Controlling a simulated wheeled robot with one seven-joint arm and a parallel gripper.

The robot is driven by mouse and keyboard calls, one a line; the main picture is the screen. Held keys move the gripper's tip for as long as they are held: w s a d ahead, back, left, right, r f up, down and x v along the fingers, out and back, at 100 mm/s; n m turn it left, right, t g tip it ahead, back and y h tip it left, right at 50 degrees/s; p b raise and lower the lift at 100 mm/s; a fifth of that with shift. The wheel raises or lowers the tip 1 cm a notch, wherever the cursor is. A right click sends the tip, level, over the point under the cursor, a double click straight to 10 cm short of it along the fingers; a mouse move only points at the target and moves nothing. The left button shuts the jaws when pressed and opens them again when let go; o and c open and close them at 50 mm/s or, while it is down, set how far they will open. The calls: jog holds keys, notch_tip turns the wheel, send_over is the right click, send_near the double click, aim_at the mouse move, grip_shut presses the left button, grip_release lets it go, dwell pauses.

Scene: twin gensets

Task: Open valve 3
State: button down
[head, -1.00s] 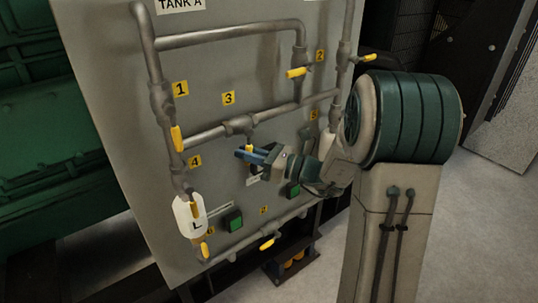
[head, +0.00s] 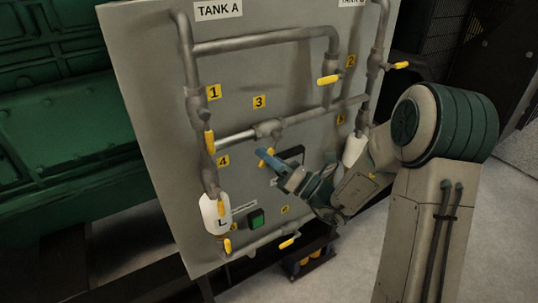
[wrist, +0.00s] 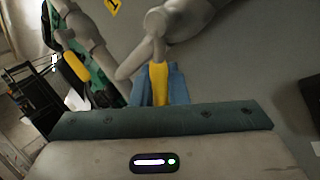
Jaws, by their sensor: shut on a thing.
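Valve 3 is a grey valve body (head: 268,128) on a horizontal pipe, below a yellow label "3" (head: 259,102). Its yellow handle (head: 263,161) hangs down from the body and is partly covered by my gripper (head: 269,157) in the head view. In the wrist view the handle (wrist: 159,84) runs from the grey stem down between the blue fingers of my gripper (wrist: 165,76). The fingers are shut on it. The handle's lower end is hidden behind the gripper body.
Valve 1's yellow handle (head: 210,142) is to the left and valve 2's handle (head: 328,80) to the upper right. A white container marked L (head: 215,213) and a green button (head: 256,219) are lower on the panel (head: 150,100).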

jog(key=c, duration=1.5)
grip_release()
jog(key=b+v, duration=0.2)
jog(key=v, duration=1.2)
